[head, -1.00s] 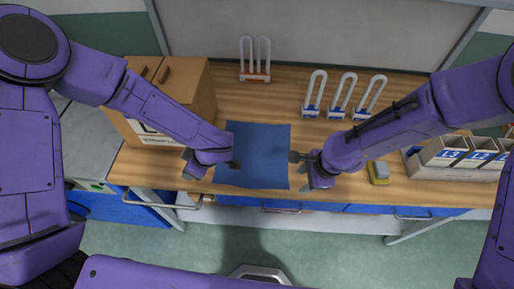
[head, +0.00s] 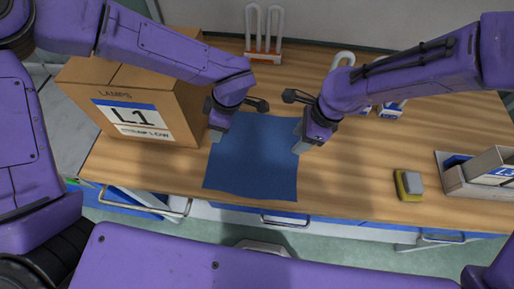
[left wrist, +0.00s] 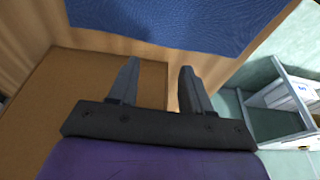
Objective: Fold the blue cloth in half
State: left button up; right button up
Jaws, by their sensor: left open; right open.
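The blue cloth (head: 252,165) lies spread out as a single flat square on the wooden table, close to its front edge. Its near edge is slightly wavy. My left gripper (head: 238,120) is open at the cloth's far left corner, with nothing between its fingers. My right gripper (head: 294,122) is open at the far right corner, also empty. In the left wrist view, the open left fingers (left wrist: 158,68) point toward the cloth (left wrist: 175,18), which shows at the top. I cannot tell whether any fingertip touches the cloth.
A cardboard box marked L1 (head: 137,114) stands close to the cloth's left. White lamp tubes in an orange-based holder (head: 264,35) stand at the back. More tubes are partly hidden behind my right arm. A yellow-grey block (head: 409,184) and a tray (head: 455,185) lie right.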

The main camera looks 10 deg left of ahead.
aim_at(221, 145)
pick_arm(q)
notch_tip(221, 145, down, 6)
jog(key=shift+w+d, duration=0.15)
pick_arm(e)
jog(key=f, duration=0.6)
jog(key=shift+d, duration=0.2)
pick_arm(q)
jog(key=shift+f, duration=0.4)
pick_arm(e)
jog(key=shift+f, duration=0.4)
pick_arm(q)
jog(key=shift+f, duration=0.1)
pick_arm(e)
jog(key=shift+f, duration=0.1)
pick_arm(q)
jog(key=shift+c, duration=0.3)
pick_arm(e)
jog(key=shift+c, duration=0.3)
pick_arm(q)
grip_shut()
pick_arm(e)
grip_shut()
